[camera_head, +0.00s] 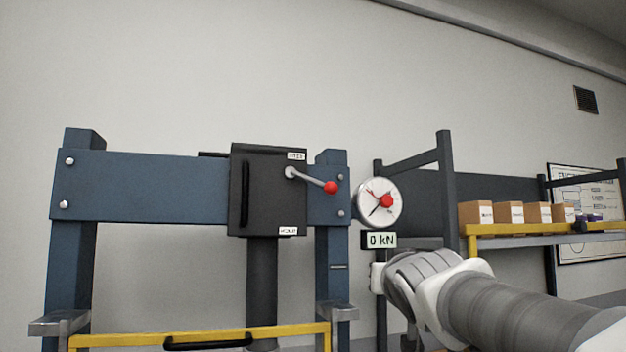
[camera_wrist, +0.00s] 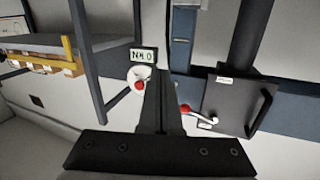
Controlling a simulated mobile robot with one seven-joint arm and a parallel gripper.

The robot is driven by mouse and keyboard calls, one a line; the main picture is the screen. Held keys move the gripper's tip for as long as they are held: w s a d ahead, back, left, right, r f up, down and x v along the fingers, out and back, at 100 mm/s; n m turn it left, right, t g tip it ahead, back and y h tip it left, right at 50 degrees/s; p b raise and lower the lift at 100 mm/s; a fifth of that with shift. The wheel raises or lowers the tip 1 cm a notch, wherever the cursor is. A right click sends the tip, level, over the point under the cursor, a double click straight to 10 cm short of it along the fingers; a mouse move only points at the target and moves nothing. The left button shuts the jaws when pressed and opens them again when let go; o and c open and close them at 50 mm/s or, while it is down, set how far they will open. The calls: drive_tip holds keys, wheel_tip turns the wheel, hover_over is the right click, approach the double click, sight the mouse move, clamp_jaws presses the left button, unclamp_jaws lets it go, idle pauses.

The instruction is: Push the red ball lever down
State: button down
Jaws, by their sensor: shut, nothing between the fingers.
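The red ball (camera_head: 331,188) sits at the end of a thin grey lever (camera_head: 308,180), which slopes slightly down to the right from its pivot on a black box (camera_head: 268,205) of the blue press. In the upside-down wrist view the red ball (camera_wrist: 184,108) shows just right of my gripper (camera_wrist: 161,82), with the lever (camera_wrist: 204,120) running on to the right. My gripper is shut and empty. It appears apart from the ball, though the depth between them is hard to judge. In the head view my arm (camera_head: 450,295) is at the lower right and its fingers are not clearly visible.
A round gauge (camera_head: 378,205) with a red mark and a "0 kN" display (camera_head: 380,240) are beside the press's right post (camera_head: 333,255). A yellow bar (camera_head: 200,341) crosses low in front. A shelf (camera_head: 530,241) with several cardboard boxes (camera_head: 508,213) stands at right.

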drive_tip(key=w+a+r+n+t+y, duration=0.1)
drive_tip(key=w+a+r+t+y, duration=0.1)
drive_tip(key=r, duration=0.7)
drive_tip(key=w+a+r+n+t+y+p, duration=0.1)
drive_tip(key=w+a+r+t+y, duration=0.1)
drive_tip(key=r, duration=0.7)
drive_tip(key=shift+w+n+t+y, duration=0.3)
drive_tip(key=shift+w+t+y, duration=0.5)
drive_tip(key=shift+w+y, duration=0.45)
drive_tip(key=shift+d+r, duration=0.1)
drive_tip(key=shift+w+r+p, duration=0.1)
drive_tip(key=shift+p, duration=0.2)
